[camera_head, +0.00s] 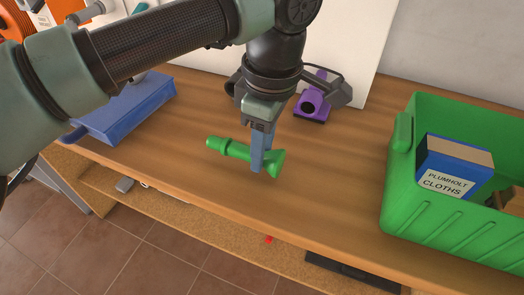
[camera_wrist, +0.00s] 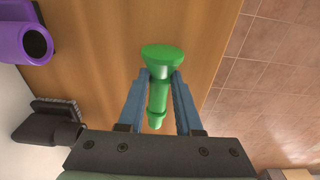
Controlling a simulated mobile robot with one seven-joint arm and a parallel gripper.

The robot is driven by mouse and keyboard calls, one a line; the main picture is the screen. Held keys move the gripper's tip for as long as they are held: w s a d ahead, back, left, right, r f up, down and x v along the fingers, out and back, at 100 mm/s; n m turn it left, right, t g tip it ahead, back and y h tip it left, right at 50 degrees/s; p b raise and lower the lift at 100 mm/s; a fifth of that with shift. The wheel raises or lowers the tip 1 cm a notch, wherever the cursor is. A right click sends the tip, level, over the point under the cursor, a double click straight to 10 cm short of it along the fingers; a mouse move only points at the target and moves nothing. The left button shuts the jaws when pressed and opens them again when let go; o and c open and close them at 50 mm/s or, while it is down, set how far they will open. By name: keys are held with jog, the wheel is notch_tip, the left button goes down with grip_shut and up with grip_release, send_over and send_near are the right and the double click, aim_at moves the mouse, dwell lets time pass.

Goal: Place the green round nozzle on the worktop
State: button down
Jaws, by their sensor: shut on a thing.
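The green round nozzle (camera_head: 232,149) is in my gripper (camera_head: 259,165), over the wooden worktop (camera_head: 325,190). It lies sideways, with its flared end to the right in the head view. In the wrist view the nozzle (camera_wrist: 158,95) sits between the two blue fingers of my gripper (camera_wrist: 160,78), with its flared end beyond the fingertips. My gripper is shut on it. I cannot tell whether the nozzle touches the worktop or hangs a little above it.
A green crate (camera_head: 450,230) holding a blue cloths box (camera_head: 450,170) is on the right. A blue case (camera_head: 130,110) lies at the left. The worktop is clear between my gripper and the crate. A shelf (camera_head: 200,212) runs below.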

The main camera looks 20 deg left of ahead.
jog(key=shift+f, duration=0.4)
jog(key=shift+f, duration=0.2)
jog(key=c, duration=0.6)
grip_release()
jog(key=shift+r, duration=0.1)
notch_tip(320, 180, up, 12)
jog(key=d+p, duration=0.1)
jog(key=p, duration=0.1)
jog(key=shift+r, duration=0.1)
